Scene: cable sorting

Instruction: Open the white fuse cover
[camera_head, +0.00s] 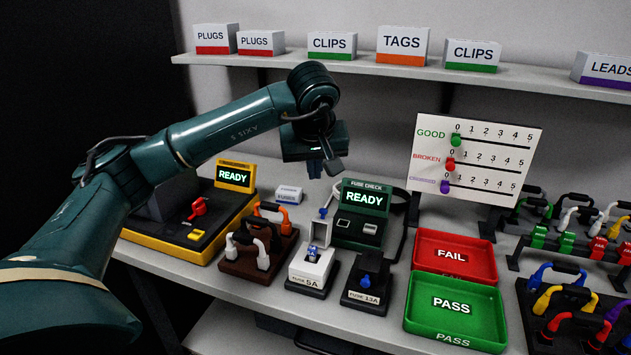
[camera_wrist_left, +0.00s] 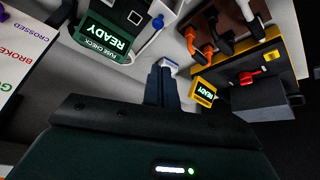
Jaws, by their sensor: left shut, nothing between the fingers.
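The white fuse cover (camera_head: 316,236) stands upright at the back of the white 5A fuse base (camera_head: 309,270), with a blue knob at its upper end. A small blue fuse (camera_head: 313,251) shows uncovered on the base in front of it. In the left wrist view the cover (camera_wrist_left: 143,38) is partly visible at the top, beside the fuse check unit (camera_wrist_left: 100,35). My left gripper (camera_head: 315,170) is shut and empty, above and behind the cover and apart from it. Its fingers (camera_wrist_left: 163,85) also show together in the left wrist view. My right gripper is not in view.
The fuse check unit (camera_head: 362,215) reads READY right of the cover. A black 13A fuse base (camera_head: 353,297) and red FAIL tray (camera_head: 483,262) are farther right. A brown cable rack (camera_head: 258,272) and yellow tester (camera_head: 170,247) are left. A shelf (camera_head: 350,67) runs behind.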

